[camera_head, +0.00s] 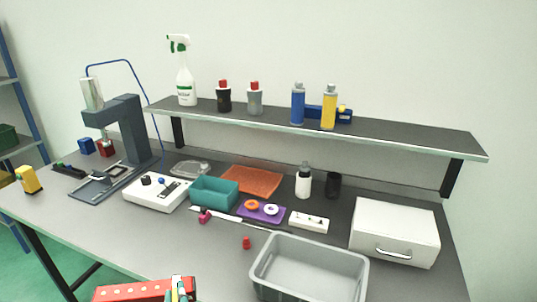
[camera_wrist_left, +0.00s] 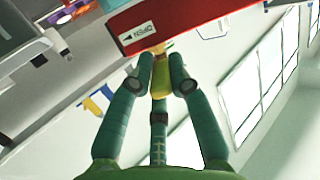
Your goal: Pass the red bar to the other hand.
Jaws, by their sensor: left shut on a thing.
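The red bar (camera_head: 128,291) is at the bottom edge of the head view, in front of the bench, its upper face marked with several pale dots. My left gripper (camera_head: 180,287) is shut on it near its right end; the lower part is cut off by the frame. In the left wrist view the red bar (camera_wrist_left: 205,22) runs across the top, with a white arrow label on its side. The green fingers of my left gripper (camera_wrist_left: 160,78) reach up to it, and the exact contact is partly hidden. My right gripper is in neither view.
A grey bin (camera_head: 262,282) stands at the bench's front edge. A teal bin (camera_head: 214,191), a white control box (camera_head: 152,194) and a white drawer box (camera_head: 394,228) stand behind. A small red piece (camera_head: 246,242) lies left of the grey bin. A shelf (camera_head: 400,137) spans the back.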

